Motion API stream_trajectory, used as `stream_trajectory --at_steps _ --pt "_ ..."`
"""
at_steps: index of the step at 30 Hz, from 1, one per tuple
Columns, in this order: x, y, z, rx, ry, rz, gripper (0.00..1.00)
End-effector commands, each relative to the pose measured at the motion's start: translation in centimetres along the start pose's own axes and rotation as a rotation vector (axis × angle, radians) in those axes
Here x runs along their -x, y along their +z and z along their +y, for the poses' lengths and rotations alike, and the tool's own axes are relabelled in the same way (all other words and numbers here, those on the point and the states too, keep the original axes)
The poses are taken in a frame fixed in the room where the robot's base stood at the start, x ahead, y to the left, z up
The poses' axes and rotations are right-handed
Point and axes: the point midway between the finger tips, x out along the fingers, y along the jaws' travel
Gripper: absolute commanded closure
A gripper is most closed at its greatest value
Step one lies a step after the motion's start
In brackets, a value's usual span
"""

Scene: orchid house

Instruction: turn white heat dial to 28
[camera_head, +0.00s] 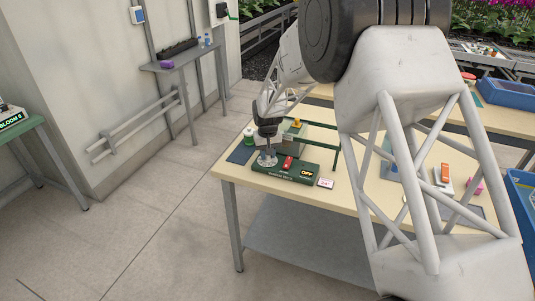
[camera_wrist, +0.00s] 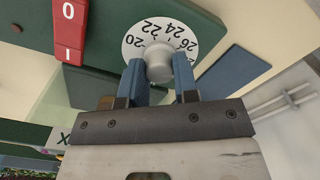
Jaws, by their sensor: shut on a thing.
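The white heat dial (camera_wrist: 132,44) shows in the wrist view as a round numbered disc with a pale grey knob (camera_wrist: 158,60) at its middle. I can read 20, 22, 24 and 26 around its rim; the part near the fingers is hidden. I cannot make out which number is set. My gripper (camera_wrist: 159,76) is shut on the knob, with one blue finger on each side. In the head view the dial (camera_head: 266,160) sits at the left end of a dark green panel (camera_head: 285,176), below my gripper (camera_head: 266,146).
A red rocker switch (camera_wrist: 70,28) stands beside the dial. The panel's small display (camera_head: 307,173) reads OFF. A small card (camera_head: 326,183) lies to the right. A green-topped bottle (camera_head: 249,137) and a dark blue mat (camera_head: 240,154) are close on the left.

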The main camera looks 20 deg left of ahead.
Motion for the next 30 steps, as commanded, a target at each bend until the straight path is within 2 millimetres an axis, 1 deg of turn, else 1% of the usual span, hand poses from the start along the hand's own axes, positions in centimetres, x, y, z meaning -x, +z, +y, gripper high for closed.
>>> stream_trajectory --at_steps 6,12,18,29,30 --pt "-0.01 -0.03 -0.01 -0.158 0.0 0.001 0.96" --pt "0.05 -0.07 -0.01 -0.249 0.0 0.002 0.96" --pt "0.08 -0.08 -0.01 -0.284 0.0 0.002 0.96" --pt "0.09 -0.08 0.0 -0.287 0.0 0.002 0.96" --pt "0.09 -0.08 0.0 -0.287 0.0 0.002 0.66"
